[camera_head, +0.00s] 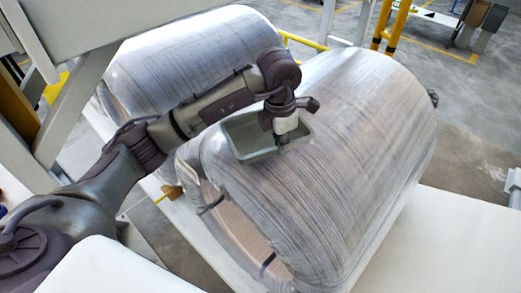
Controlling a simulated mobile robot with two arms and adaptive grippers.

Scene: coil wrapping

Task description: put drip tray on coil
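The drip tray (250,147) is a shallow grey-green rectangular tray with its open side up. It is over the upper near part of the wrapped coil (355,120), a large cylinder lying on its side in shiny grey film. I cannot tell whether the tray touches the coil or hangs just above it. My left gripper (283,146) points down at the tray's right side and appears shut on its near wall; the fingertips are partly hidden. My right gripper is not in view.
A second wrapped coil (190,60) lies behind to the left, close to the first. White beams run beneath the coils. A grey frame stands at the upper left. Yellow posts (392,25) stand at the back. Open floor (470,130) is at the right.

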